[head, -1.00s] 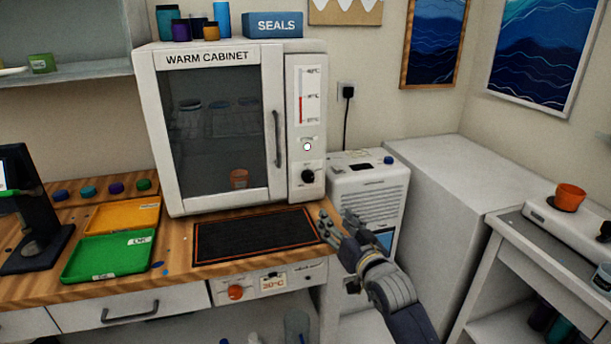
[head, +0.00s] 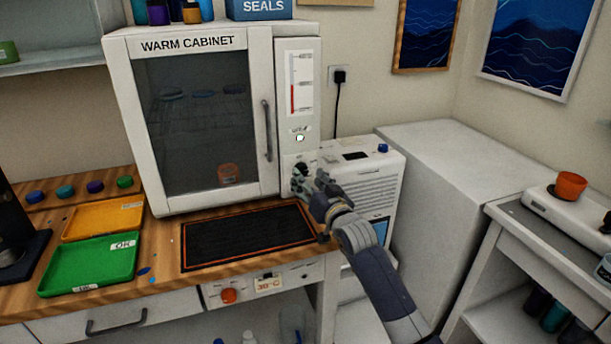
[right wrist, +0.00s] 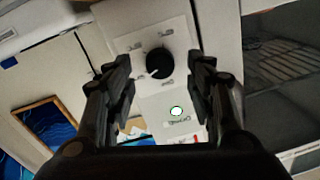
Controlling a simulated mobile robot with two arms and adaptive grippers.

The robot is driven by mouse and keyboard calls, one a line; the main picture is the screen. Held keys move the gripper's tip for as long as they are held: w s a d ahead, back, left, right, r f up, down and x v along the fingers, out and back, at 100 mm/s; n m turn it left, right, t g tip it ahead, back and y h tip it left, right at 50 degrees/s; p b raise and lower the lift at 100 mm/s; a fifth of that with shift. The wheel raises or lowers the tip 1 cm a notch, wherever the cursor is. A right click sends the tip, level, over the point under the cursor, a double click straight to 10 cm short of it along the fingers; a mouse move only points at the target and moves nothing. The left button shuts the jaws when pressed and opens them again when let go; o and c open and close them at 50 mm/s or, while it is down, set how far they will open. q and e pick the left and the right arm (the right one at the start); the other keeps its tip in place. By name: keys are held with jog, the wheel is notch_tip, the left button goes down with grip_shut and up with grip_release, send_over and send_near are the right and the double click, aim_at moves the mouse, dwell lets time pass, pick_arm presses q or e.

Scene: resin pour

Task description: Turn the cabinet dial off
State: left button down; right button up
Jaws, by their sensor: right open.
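The warm cabinet (head: 190,44) stands on the wooden bench with its glass door shut. Its black dial (right wrist: 159,62) shows between my right fingers in the right wrist view, on a pale plate with small labels I cannot read. In the head view the dial is mostly hidden behind my right gripper (head: 312,182). The right gripper (right wrist: 160,85) is open, with one finger on each side of the dial in the picture; I cannot tell any contact. A small white lamp (head: 299,138) sits above the dial and also shows in the wrist view (right wrist: 176,111). My left gripper is not in view.
A dark mat (head: 247,238) lies on the bench before the cabinet, with green (head: 92,266) and orange (head: 104,220) trays to the left. A white appliance (head: 372,190) stands right of the cabinet. An orange knob (head: 228,296) is on the bench front.

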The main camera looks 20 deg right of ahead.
aim_at(302, 170)
jog(key=shift+w+a, duration=0.1)
jog(key=shift+w, duration=1.3)
jog(key=shift+c, duration=0.2)
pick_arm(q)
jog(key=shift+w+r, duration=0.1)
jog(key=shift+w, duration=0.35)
pick_arm(e)
jog(key=c, duration=1)
